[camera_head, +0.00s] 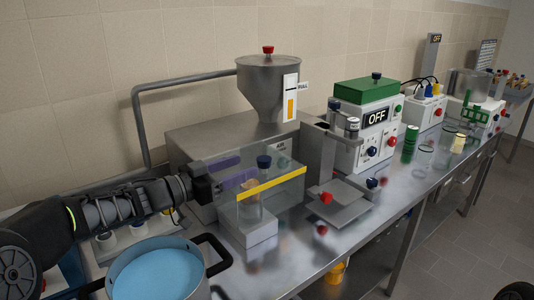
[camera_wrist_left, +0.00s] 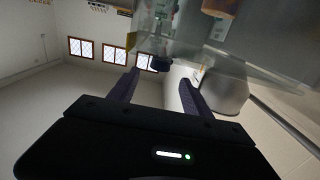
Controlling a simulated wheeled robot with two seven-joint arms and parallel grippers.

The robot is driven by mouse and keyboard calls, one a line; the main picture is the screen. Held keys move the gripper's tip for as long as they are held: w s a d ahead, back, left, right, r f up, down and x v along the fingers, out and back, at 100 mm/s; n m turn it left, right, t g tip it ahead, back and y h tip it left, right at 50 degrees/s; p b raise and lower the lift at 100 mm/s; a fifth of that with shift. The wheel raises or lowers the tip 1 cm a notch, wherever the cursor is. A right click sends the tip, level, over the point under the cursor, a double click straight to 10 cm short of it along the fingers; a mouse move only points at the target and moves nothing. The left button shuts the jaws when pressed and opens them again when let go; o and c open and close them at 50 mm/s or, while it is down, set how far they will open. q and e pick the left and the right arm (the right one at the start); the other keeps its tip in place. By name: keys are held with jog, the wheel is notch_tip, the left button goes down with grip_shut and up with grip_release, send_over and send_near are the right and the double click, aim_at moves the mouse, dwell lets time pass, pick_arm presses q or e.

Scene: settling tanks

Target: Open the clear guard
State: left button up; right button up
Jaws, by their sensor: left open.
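The clear guard (camera_head: 272,184) is a see-through cover with a yellow strip along its top front edge. Whether the fingers touch the guard I cannot tell. In the left wrist view the open fingers (camera_wrist_left: 158,90) point toward a dark knob, and clear panels fill the upper right. My right gripper is not in view.
A steel hopper (camera_head: 270,85) with a red knob rises behind the guard. A pan of blue liquid (camera_head: 158,275) stands at the front left. A small steel platform (camera_head: 338,205) and a green-topped box marked OFF (camera_head: 365,125) stand to the right.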

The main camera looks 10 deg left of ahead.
aim_at(264, 159)
pick_arm(q)
jog(key=shift+s, duration=0.15)
jog(key=shift+w+d, duration=0.15)
jog(key=shift+w, duration=0.1)
jog(key=p+x, duration=0.1)
jog(key=x, duration=0.6)
jog(key=shift+w+d, duration=0.15)
jog(key=shift+w, duration=0.05)
grip_shut()
dwell(1.1)
